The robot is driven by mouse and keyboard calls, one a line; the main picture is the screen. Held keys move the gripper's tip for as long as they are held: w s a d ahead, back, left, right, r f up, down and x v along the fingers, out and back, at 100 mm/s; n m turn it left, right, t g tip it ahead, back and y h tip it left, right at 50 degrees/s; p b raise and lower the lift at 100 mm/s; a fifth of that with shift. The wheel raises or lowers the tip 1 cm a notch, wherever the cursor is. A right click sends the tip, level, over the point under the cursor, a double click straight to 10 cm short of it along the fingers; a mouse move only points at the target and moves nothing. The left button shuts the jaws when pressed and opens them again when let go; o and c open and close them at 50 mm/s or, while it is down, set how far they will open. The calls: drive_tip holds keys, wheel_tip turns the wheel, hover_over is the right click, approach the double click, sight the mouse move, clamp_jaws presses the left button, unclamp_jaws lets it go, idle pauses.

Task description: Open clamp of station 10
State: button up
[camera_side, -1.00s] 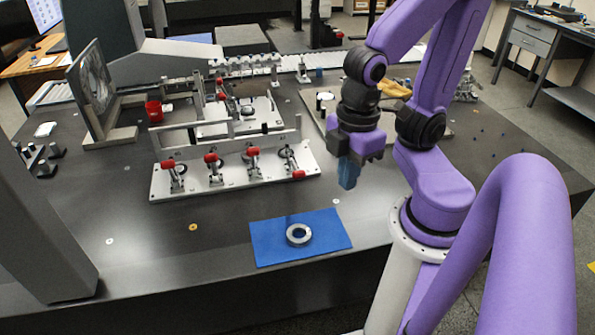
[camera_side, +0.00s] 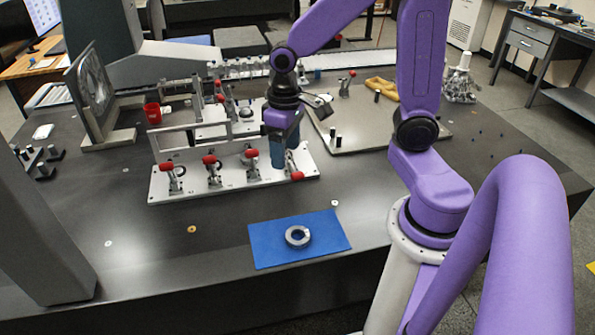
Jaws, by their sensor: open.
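The front clamp fixture (camera_side: 200,192) is a light metal plate carrying a row of toggle clamps. Three clamps have raised red handles: the left clamp (camera_side: 168,166), the middle one (camera_side: 209,160) and a third (camera_side: 251,153). At the right end, another clamp's red handle (camera_side: 297,176) lies low. My gripper (camera_side: 285,155) is open, with blue fingers pointing down over this right end. It hides most of the right-end clamp, and I cannot tell whether it touches it. I see no readable station number.
A blue mat (camera_side: 265,255) with a metal ring (camera_side: 298,236) lies in front. A second fixture stands behind, with a red cup (camera_side: 153,112) to its left. The table's front left is mostly clear.

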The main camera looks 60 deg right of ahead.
drive_tip(key=w+d+f+m, duration=0.3)
drive_tip(key=w+d+m, duration=0.35)
drive_tip(key=d, duration=0.35)
drive_tip(key=m, duration=0.4)
hover_over(298, 173)
wheel_tip(298, 173, down, 3)
wheel_tip(298, 173, down, 18)
drive_tip(key=shift+w+r, duration=0.1)
drive_tip(key=shift+r, duration=0.1)
clamp_jaws()
